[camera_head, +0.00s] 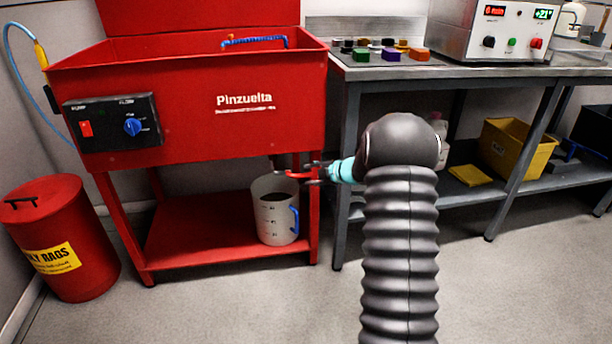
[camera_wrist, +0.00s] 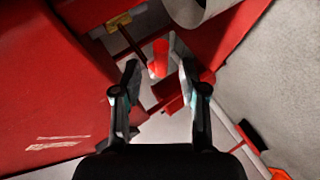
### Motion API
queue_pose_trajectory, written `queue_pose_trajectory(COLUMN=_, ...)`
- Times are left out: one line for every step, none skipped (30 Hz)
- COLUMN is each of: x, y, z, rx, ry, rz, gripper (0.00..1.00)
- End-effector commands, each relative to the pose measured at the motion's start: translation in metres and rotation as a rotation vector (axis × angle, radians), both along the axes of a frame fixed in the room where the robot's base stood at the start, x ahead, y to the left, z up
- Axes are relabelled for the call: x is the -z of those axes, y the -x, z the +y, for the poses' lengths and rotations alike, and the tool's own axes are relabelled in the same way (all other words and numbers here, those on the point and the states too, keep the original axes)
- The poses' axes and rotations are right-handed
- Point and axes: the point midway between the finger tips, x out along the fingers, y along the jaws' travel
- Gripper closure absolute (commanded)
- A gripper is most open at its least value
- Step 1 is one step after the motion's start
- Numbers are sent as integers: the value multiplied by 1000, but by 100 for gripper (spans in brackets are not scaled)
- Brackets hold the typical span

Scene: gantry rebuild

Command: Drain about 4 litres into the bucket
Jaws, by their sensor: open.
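The bucket (camera_head: 277,226) is a pale, translucent jug with dark level marks and a blue handle. It stands upright on the red lower shelf, under the right end of the red parts washer (camera_head: 190,110). Its inside looks dark; I cannot read a liquid level. A pale round form at the top of the wrist view (camera_wrist: 205,8) appears to be the bucket. My gripper (camera_head: 305,172) is beside the washer's right front leg, just above the bucket. Its two fingers (camera_wrist: 159,72) are apart, with a red lever-like piece (camera_wrist: 160,57) between or beyond their tips; contact is unclear.
A red lidded bin (camera_head: 60,270) stands left of the washer. A grey workbench (camera_head: 375,72) is at the right, with colored blocks and an instrument (camera_head: 498,32) on top and a yellow crate (camera_head: 517,147) below. The washer's control box (camera_head: 113,124) has a blue knob. The foreground floor is clear.

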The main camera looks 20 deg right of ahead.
Motion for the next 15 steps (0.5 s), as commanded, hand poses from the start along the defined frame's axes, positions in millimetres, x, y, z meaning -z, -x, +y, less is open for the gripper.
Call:
queue_pose_trajectory(x=-7, y=9, z=-6, rx=4, ry=0, rz=-1, gripper=58)
queue_pose_trajectory(x=-10, y=14, z=-8, rx=4, ry=0, rz=-2, gripper=58)
queue_pose_trajectory(x=-13, y=21, z=-11, rx=4, ry=0, rz=-1, gripper=58)
queue_pose_trajectory(x=-16, y=25, z=-13, rx=4, ry=0, rz=-1, gripper=58)
queue_pose_trajectory(x=-19, y=30, z=-15, rx=3, ry=1, rz=-2, gripper=58)
queue_pose_trajectory(x=-22, y=35, z=-18, rx=2, ry=1, rz=-2, gripper=58)
queue_pose_trajectory(x=-24, y=39, z=-19, rx=2, ry=1, rz=-2, gripper=58)
queue_pose_trajectory(x=-26, y=43, z=-21, rx=3, ry=-1, rz=-2, gripper=58)
queue_pose_trajectory(x=-29, y=48, z=-24, rx=4, ry=0, rz=-1, gripper=58)
queue_pose_trajectory(x=-30, y=50, z=-25, rx=3, ry=0, rz=-1, gripper=58)
queue_pose_trajectory(x=-32, y=53, z=-26, rx=2, ry=1, rz=-2, gripper=58)
queue_pose_trajectory(x=-34, y=56, z=-27, rx=1, ry=0, rz=-2, gripper=58)
queue_pose_trajectory(x=-35, y=58, z=-28, rx=1, ry=0, rz=-2, gripper=58)
queue_pose_trajectory(x=-36, y=60, z=-29, rx=1, ry=0, rz=-2, gripper=58)
queue_pose_trajectory(x=-37, y=61, z=-30, rx=2, ry=-1, rz=-1, gripper=58)
